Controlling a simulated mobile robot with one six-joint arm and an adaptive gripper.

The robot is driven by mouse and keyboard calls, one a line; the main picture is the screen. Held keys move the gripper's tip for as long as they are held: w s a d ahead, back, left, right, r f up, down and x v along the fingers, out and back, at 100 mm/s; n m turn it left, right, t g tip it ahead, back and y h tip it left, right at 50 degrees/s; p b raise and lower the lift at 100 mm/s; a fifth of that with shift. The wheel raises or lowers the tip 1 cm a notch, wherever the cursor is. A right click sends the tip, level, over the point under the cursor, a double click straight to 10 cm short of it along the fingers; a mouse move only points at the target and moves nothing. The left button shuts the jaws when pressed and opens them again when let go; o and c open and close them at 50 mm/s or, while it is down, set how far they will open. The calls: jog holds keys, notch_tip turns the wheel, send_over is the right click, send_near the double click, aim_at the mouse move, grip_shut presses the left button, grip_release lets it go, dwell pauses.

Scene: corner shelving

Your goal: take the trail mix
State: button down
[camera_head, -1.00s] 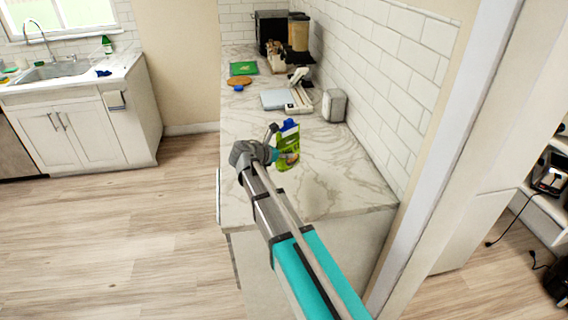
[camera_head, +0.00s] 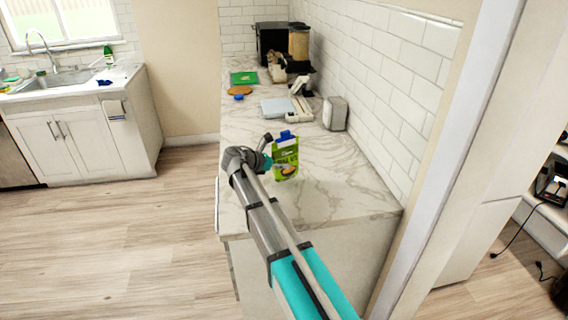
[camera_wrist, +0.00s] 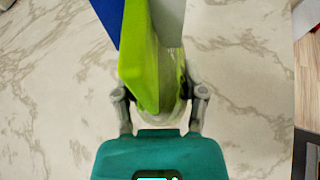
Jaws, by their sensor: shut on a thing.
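The trail mix (camera_head: 286,158) is a bright green pouch with a blue top and a food picture on its front. In the head view it is roughly upright at the near part of the marble counter. My gripper (camera_head: 266,161) is at its left side. In the wrist view the green pouch (camera_wrist: 148,60) runs up from between the two grey fingers of my gripper (camera_wrist: 160,98), which are shut on it. Its blue and grey parts show at the top edge. I cannot tell whether its base touches the counter.
The marble counter (camera_head: 340,190) is clear around the pouch. Behind stand a grey canister (camera_head: 335,113), a flat scale-like device (camera_head: 278,108), a green board (camera_head: 244,78) and a black appliance (camera_head: 271,42). A tiled wall (camera_head: 390,90) bounds the right side. Open floor (camera_head: 120,230) lies left.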

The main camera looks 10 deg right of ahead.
jog(key=shift+f+b, duration=1.6)
jog(key=shift+f, duration=0.05)
jog(key=shift+c, duration=0.4)
grip_release()
